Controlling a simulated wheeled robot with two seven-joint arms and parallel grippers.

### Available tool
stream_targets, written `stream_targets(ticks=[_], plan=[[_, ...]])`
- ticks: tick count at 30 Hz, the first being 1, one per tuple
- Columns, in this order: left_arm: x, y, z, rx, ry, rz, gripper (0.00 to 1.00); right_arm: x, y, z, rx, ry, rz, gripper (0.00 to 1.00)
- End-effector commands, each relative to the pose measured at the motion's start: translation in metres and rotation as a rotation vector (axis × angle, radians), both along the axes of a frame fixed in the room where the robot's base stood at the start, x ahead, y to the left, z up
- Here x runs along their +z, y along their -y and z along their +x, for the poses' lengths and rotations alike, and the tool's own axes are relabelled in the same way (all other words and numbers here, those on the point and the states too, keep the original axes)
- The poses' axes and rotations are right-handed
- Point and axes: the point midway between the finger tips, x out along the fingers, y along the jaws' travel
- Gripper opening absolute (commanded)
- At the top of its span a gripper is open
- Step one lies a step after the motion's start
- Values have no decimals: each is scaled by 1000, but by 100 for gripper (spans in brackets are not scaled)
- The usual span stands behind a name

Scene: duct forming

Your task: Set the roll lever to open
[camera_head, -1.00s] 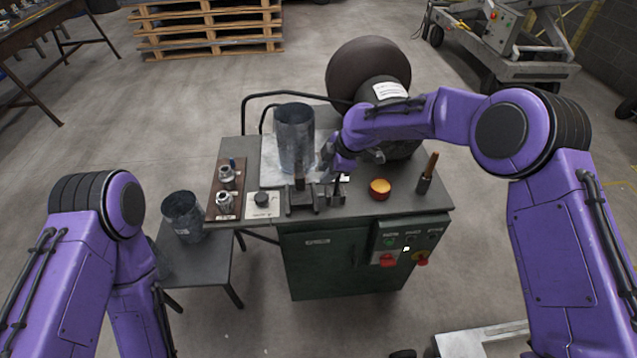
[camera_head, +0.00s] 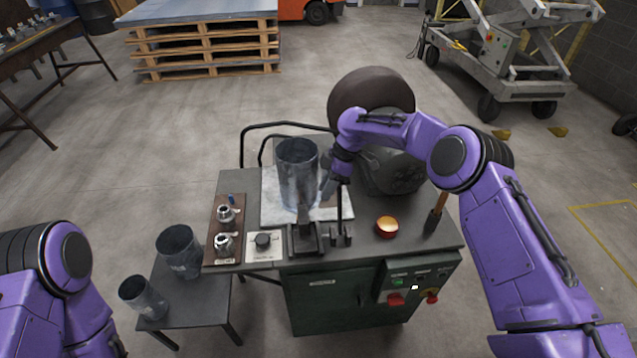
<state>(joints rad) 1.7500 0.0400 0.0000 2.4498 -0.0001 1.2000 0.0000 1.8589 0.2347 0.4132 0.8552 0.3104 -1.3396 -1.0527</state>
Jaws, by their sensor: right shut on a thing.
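The forming machine's top (camera_head: 365,255) carries two small black lever mounts near its front edge. The roll lever (camera_head: 341,210) is a dark upright bar rising from the right mount. My right gripper (camera_head: 333,188) reaches down from the right and is shut on the lever's upper part; its fingers are small and partly hidden by the wrist. A grey sheet-metal cylinder (camera_head: 297,172) stands upright just left of the gripper. Of my left arm only upper links show at the lower left; its gripper is out of frame.
An amber button (camera_head: 387,226) and a wooden-handled tool (camera_head: 437,212) stand right of the lever. A board with metal fittings (camera_head: 226,230) and a dial plate (camera_head: 264,246) lie left. A side table (camera_head: 205,308) holds two ducts (camera_head: 178,252) (camera_head: 143,298). A large dark drum (camera_head: 372,95) stands behind.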

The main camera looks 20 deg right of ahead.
Motion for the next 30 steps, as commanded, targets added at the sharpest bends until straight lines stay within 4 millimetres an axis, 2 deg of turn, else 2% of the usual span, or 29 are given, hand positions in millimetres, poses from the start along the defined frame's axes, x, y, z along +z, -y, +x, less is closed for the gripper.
stream_targets(ticks=[17, 18, 19, 20, 30], plan=[[1, 0, 0, 0, 0, 0, 51, -5, 3, -7, -4, -40, 7, 0], [1, 0, 0, 0, 0, 0, 51, -5, 3, -7, -3, -40, 7, 36], [1, 0, 0, 0, 0, 0, 51, -5, 3, -6, -3, -40, 7, 46], [1, 0, 0, 0, 0, 0, 51, -5, 3, -6, -3, -40, 7, 51], [-2, 0, 0, 0, 0, 0, 51, 1, 4, -4, -2, -34, 7, 51]])
